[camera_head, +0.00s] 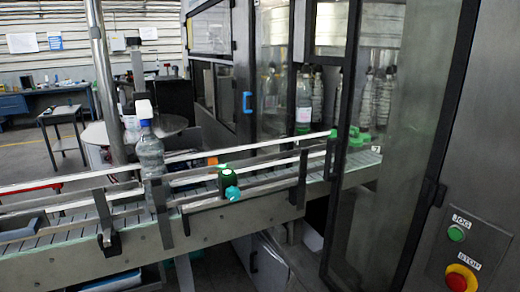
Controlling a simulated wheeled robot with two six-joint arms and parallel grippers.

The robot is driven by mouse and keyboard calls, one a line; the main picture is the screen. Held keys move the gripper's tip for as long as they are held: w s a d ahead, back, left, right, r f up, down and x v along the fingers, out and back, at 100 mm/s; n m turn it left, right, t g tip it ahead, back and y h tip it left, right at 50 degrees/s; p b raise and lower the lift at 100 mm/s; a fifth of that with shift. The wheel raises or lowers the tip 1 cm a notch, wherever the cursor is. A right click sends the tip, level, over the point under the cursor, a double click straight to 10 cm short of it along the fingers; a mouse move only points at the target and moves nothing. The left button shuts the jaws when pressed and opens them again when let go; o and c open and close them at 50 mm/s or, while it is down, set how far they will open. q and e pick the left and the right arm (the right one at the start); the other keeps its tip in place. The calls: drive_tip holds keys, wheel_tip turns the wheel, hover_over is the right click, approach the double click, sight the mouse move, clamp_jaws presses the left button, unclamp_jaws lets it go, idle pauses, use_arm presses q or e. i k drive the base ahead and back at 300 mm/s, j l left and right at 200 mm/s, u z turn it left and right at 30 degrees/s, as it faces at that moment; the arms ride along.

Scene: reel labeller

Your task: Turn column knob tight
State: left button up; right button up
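A shiny vertical metal column (97,75) rises at the left behind the conveyor. A small dark part (133,42) sits beside it on top of a thinner pale post (138,70); I cannot tell whether this is the column knob. A teal knob-like part (232,193) sits at the front conveyor rail, just below a dark green round part (230,178). How tight any knob is cannot be seen. Neither of my grippers is in view.
A conveyor (90,235) with guide rails crosses from the left into a glazed machine enclosure. A clear bottle (150,155) with a white top stands on it. More bottles (304,100) stand behind the glass. A panel (470,245) at the right carries a green JOG button (456,233) and a red STOP button (460,280).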

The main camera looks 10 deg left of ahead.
sight(134, 41)
drive_tip(key=i+u, duration=0.15)
drive_tip(key=u, duration=0.6)
